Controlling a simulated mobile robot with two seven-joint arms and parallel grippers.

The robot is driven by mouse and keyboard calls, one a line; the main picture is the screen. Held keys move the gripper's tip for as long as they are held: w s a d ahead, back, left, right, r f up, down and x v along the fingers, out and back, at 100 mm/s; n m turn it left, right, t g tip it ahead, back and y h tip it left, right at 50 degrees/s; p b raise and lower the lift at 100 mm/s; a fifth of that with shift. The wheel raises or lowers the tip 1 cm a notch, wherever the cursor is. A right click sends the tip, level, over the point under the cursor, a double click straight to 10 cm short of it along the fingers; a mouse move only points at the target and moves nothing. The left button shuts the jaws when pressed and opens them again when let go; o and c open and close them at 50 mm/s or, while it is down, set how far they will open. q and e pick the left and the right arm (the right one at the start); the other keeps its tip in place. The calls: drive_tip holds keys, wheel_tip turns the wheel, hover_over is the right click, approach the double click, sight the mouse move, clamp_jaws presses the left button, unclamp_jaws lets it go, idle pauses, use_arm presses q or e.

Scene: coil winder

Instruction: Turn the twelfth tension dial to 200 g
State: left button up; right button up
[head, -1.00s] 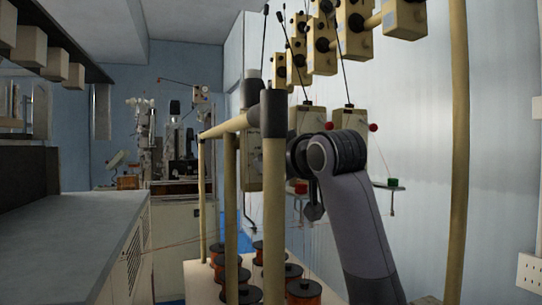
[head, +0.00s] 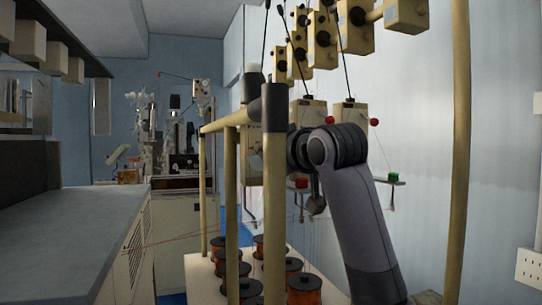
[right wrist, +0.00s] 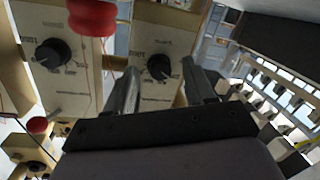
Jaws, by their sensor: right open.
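In the right wrist view, a cream tension unit (right wrist: 173,28) carries a black round dial (right wrist: 159,67) with printed scale marks, too small to read. My right gripper (right wrist: 163,82) is open, with its fingers to the left and right of this dial; I cannot tell whether they touch it. A second cream unit with a black dial (right wrist: 53,54) is to its left. In the head view, two cream tension units (head: 347,112) stand beyond my right arm, and the right gripper is mostly hidden. The dial numbers cannot be read. My left gripper is not in view.
A red knob (right wrist: 92,16) lies close to the left finger in the wrist view. In the head view, cream frame posts (head: 274,200) stand left of my right arm, above several copper wire spools (head: 304,288). More tension boxes (head: 355,28) hang overhead. A grey counter (head: 70,235) is at left.

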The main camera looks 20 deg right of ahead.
drive_tip(key=s+d+b, duration=0.1)
drive_tip(key=s, duration=0.6)
drive_tip(key=shift+r+b, duration=0.3)
drive_tip(key=shift+r, duration=0.1)
